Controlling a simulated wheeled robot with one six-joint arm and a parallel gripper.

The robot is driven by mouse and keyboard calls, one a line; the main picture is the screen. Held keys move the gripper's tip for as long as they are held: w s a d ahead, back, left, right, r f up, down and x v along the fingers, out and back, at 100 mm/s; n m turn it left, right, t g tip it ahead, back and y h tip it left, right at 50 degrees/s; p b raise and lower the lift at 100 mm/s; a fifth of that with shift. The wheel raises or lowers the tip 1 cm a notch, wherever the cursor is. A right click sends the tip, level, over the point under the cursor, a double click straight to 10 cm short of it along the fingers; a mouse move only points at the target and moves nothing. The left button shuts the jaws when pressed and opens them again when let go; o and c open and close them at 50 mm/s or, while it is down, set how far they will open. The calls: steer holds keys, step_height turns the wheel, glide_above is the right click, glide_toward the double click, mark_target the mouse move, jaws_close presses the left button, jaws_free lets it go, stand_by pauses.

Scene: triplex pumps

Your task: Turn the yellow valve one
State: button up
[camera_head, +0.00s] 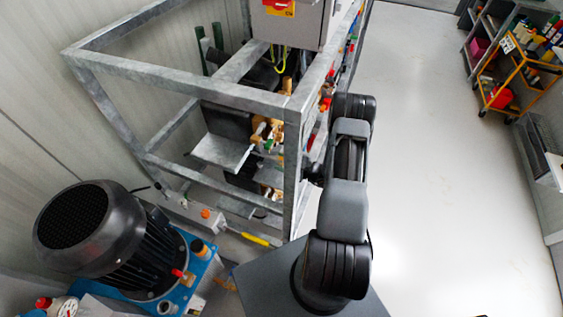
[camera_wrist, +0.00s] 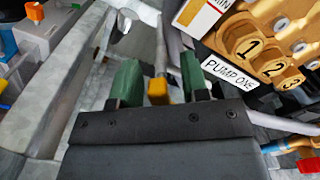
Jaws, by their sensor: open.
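In the wrist view my gripper (camera_wrist: 160,62) is open, with two green fingers apart. A small yellow part (camera_wrist: 158,91) shows between the fingers, looking like a valve handle; I cannot tell whether either finger touches it. To its right is a brass pump block (camera_wrist: 262,50) marked 1, 2 and 3, with a white label reading PUMP ONE (camera_wrist: 228,80). In the head view my arm reaches along the right side of the metal frame, and my gripper is hidden there. A yellow handle (camera_head: 256,239) lies low by the frame's front post; I cannot match it to the wrist view.
The galvanized frame (camera_head: 215,92) stands close beside my arm. A black motor (camera_head: 105,235) on a blue base is at lower left. In the wrist view a red part (camera_wrist: 308,165) is at lower right. Open floor (camera_head: 440,150) lies to the right, with a yellow cart (camera_head: 520,75) beyond.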

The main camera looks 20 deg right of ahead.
jaws_close()
stand_by(0.4)
steer(key=shift+w+m+b, duration=0.1)
steer(key=shift+m+b, duration=0.25)
steer(key=shift+m, duration=3.55)
steer(key=shift+d+m, duration=0.1)
steer(key=shift+m, duration=0.2)
jaws_free()
